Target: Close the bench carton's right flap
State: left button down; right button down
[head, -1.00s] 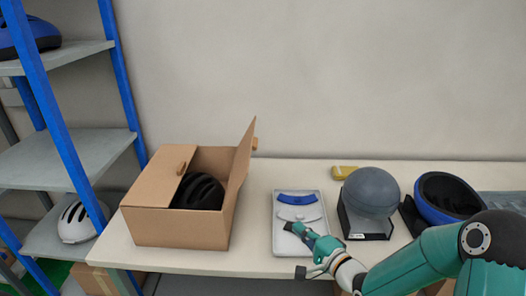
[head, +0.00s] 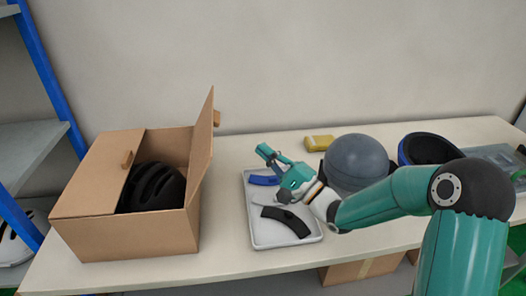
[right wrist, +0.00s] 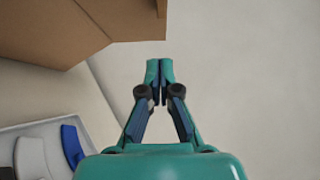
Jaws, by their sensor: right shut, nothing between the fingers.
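The bench carton (head: 130,236) stands on the left of the bench with a black helmet (head: 154,187) inside. Its left flap (head: 101,172) lies folded over the left part of the opening. Its right flap (head: 203,147) stands up, tilted outward to the right, with a small tab (head: 217,118) near its top. Part of the carton also shows at the top left of the right wrist view (right wrist: 75,25). My right gripper (head: 264,151) is shut and empty, above the tray and to the right of the flap, apart from it. My left gripper is not in view.
A grey tray (head: 262,236) with a blue piece (head: 262,180) and a dark curved piece (head: 287,217) lies below my right gripper. A yellow block (head: 319,142), a grey ball-shaped form (head: 356,162) and a blue-rimmed helmet (head: 428,149) are farther right. A blue-post shelf (head: 48,72) stands left.

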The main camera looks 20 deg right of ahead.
aim_at(205, 138)
jog(key=w+a+r+p, duration=0.2)
jog(key=w+a+r, duration=0.2)
jog(key=w+a, duration=0.2)
jog(key=shift+w+a+r+p, duration=0.15)
jog(key=shift+w+a+p, duration=0.2)
jog(key=shift+w, duration=0.35)
jog(key=shift+d, duration=0.1)
